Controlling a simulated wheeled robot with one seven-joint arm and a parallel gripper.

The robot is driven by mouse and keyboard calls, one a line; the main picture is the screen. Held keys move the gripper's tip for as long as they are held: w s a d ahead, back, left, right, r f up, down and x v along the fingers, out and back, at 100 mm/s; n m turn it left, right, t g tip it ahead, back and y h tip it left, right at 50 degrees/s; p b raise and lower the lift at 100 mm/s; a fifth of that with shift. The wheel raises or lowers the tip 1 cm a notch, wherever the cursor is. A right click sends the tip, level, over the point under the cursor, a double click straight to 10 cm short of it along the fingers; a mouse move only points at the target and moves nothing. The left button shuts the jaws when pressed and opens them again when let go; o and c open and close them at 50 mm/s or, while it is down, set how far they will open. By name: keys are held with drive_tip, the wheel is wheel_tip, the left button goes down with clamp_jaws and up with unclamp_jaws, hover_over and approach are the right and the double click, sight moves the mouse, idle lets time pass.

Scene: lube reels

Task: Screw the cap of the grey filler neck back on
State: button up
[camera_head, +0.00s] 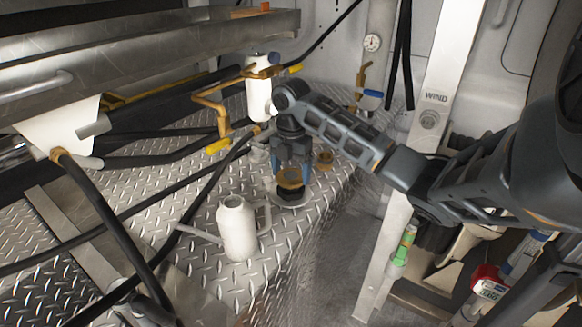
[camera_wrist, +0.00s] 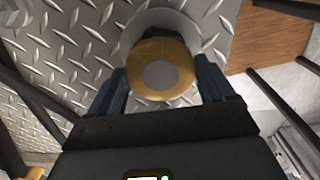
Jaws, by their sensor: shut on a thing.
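My gripper (camera_head: 291,176) points down over the deck plate and is shut on a round brass-coloured cap (camera_head: 289,186). In the wrist view the cap (camera_wrist: 147,52) has a grey disc in its middle and sits between the two fingers of my gripper (camera_wrist: 160,80). A round light-grey flange (camera_wrist: 184,24), the base of the filler neck, shows behind the cap. In the head view this flange (camera_head: 293,203) lies on the deck directly below my gripper, with a dark part between. The neck itself is mostly hidden, so I cannot tell whether the cap touches it.
A white open-topped jug (camera_head: 238,232) stands on the diamond-plate deck left of and nearer than the gripper. Another brass-coloured fitting (camera_head: 324,158) is close behind at the right. Black hoses (camera_head: 112,222) cross the left side. The deck drops off at its right edge.

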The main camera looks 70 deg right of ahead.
drive_tip(key=shift+r+m+p, duration=0.2)
drive_tip(key=shift+m+p, duration=0.5)
drive_tip(key=m+p, duration=0.1)
drive_tip(key=m, duration=0.1)
drive_tip(key=shift+m+p, duration=0.3)
drive_tip(key=shift+p, duration=0.05)
drive_tip(key=shift+f+m, duration=0.2)
drive_tip(key=shift+m, duration=0.3)
drive_tip(key=shift+a+m+p, duration=0.15)
drive_tip(key=shift+m+p, duration=0.15)
drive_tip(key=shift+m, duration=0.9)
drive_tip(key=shift+s+m, duration=0.1)
drive_tip(key=shift+m, duration=1.3)
